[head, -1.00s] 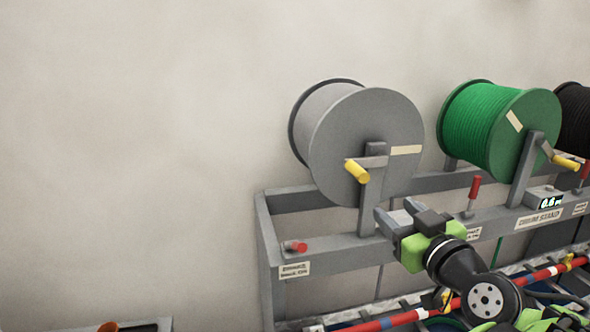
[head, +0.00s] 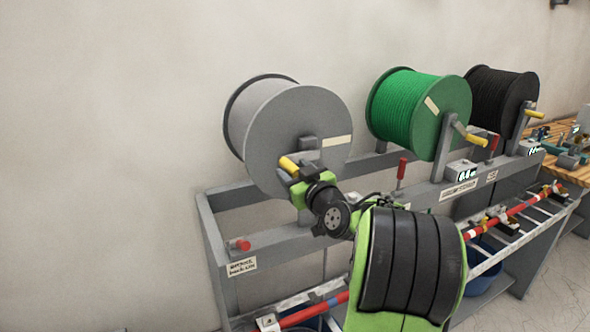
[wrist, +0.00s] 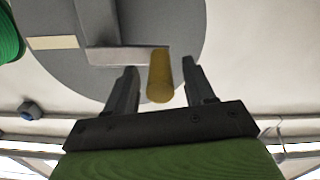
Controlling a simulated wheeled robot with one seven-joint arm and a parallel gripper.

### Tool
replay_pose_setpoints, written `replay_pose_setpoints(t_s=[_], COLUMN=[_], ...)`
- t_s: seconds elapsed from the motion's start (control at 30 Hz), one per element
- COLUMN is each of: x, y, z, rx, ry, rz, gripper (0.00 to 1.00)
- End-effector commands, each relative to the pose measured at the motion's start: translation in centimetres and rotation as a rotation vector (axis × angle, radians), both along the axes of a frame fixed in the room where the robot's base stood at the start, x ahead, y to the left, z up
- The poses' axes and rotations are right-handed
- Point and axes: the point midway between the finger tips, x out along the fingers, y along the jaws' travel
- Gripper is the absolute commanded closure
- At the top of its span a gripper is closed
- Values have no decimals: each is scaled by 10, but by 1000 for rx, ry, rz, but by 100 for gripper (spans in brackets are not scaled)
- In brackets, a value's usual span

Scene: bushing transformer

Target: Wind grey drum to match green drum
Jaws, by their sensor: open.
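The grey drum (head: 275,125) hangs on the stand at the left, with a cream strip (head: 337,141) on its face pointing right. Its yellow crank handle (head: 289,163) points toward my gripper (head: 292,178). In the wrist view the handle (wrist: 160,76) lies between the two open fingers of my gripper (wrist: 160,82), with gaps on both sides. The green drum (head: 418,110) is to the right, its cream strip (head: 431,106) tilted up to the left. Its yellow handle (head: 470,134) is at lower right of its face.
The drum stand (head: 215,240) has a red lever (head: 240,244) lying low at left and an upright red lever (head: 401,170) by the green drum. A small display box (head: 461,172) sits further right. A black drum (head: 500,100) is beyond. A red bar (head: 515,209) runs along the front.

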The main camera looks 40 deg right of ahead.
Motion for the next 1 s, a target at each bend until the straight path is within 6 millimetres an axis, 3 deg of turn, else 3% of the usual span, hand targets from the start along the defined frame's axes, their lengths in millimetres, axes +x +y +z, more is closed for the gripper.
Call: replay_pose_setpoints(t_s=[0.13,0.5,1.0], x=[0,-1,7], y=[0,0,1], z=[-1,-1,-9], rx=[0,-1,-56], ry=[0,1,17], rz=[0,0,3], gripper=[46,100,100])
